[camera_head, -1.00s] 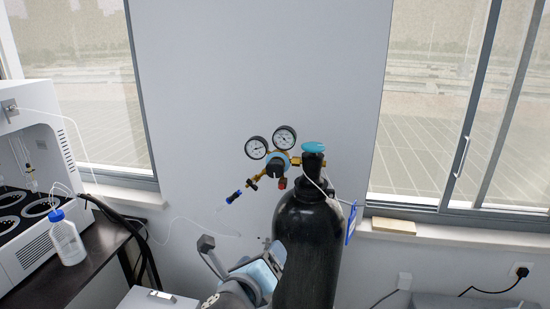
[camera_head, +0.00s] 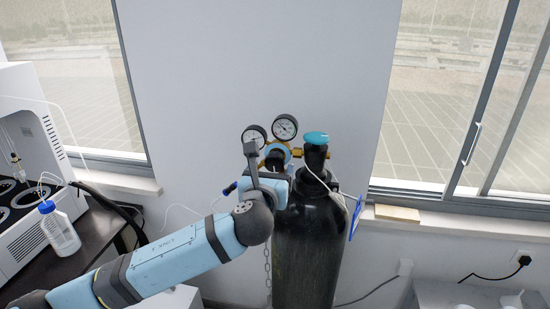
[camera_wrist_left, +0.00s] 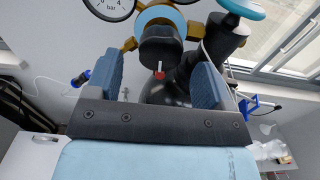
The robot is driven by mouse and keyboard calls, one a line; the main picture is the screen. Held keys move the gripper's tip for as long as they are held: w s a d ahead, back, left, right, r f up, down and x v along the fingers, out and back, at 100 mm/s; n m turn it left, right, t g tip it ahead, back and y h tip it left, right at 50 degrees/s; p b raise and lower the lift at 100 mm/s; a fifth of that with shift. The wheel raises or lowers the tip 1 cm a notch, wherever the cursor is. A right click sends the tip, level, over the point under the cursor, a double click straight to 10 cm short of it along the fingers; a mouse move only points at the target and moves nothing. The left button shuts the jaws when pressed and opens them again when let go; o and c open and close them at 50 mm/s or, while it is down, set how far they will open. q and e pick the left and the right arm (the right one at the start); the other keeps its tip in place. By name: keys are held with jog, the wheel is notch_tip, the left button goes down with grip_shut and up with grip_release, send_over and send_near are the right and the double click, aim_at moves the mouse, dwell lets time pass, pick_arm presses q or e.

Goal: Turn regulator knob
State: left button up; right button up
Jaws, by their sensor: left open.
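The regulator with two round gauges (camera_head: 284,127) sits beside the top of the black gas cylinder (camera_head: 308,235). In the left wrist view its dark regulator knob (camera_wrist_left: 161,46) lies between the two blue finger pads of my left gripper (camera_wrist_left: 160,80). The gripper is open, with a gap on both sides of the knob. The teal valve handwheel (camera_head: 315,138) tops the cylinder, right of the gripper. My right gripper is not in view.
A white machine (camera_head: 30,150) and a blue-capped bottle (camera_head: 60,228) stand on a dark bench at the left. A blue hose fitting (camera_head: 230,188) is left of the gripper.

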aim_at(274, 166)
pick_arm(q)
jog(key=shift+w+d+p, duration=0.15)
jog(key=shift+w+d, duration=0.1)
jog(key=shift+w, duration=0.9)
jog(key=shift+w+d+p, duration=0.15)
jog(key=shift+w+d, duration=0.05)
jog(key=shift+w, duration=0.9)
jog(key=c, duration=0.9)
